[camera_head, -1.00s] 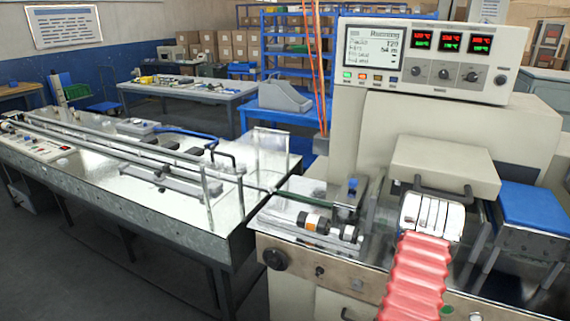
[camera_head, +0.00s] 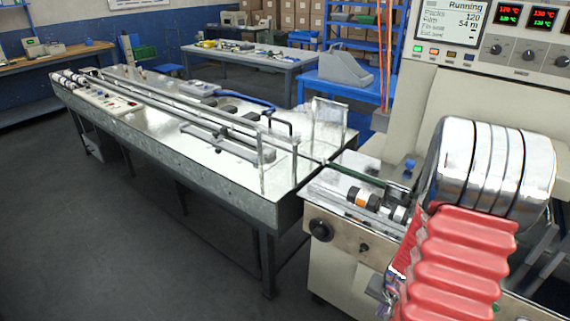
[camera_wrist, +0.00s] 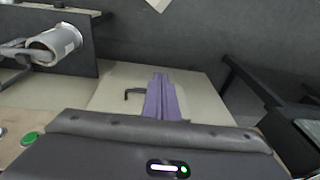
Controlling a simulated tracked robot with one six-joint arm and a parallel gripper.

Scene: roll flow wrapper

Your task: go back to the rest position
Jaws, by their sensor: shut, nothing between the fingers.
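My gripper (camera_wrist: 161,78) shows in the wrist view as narrow purple fingers pressed together beyond its dark body, with nothing between them. They point at a pale surface with a small black handle (camera_wrist: 134,93), apparently part of the machine; I cannot tell the gap between them. In the head view, my arm's red bellows sleeve and silver ribbed link fill the lower right. The gripper itself is not seen there.
The wrapping machine (camera_head: 335,262) stands at the right, its display (camera_head: 451,22) reading "Running". A long metal infeed table (camera_head: 190,151) runs left from it. A grey roll (camera_wrist: 54,44) shows in the wrist view. Open floor (camera_head: 70,245) lies at lower left.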

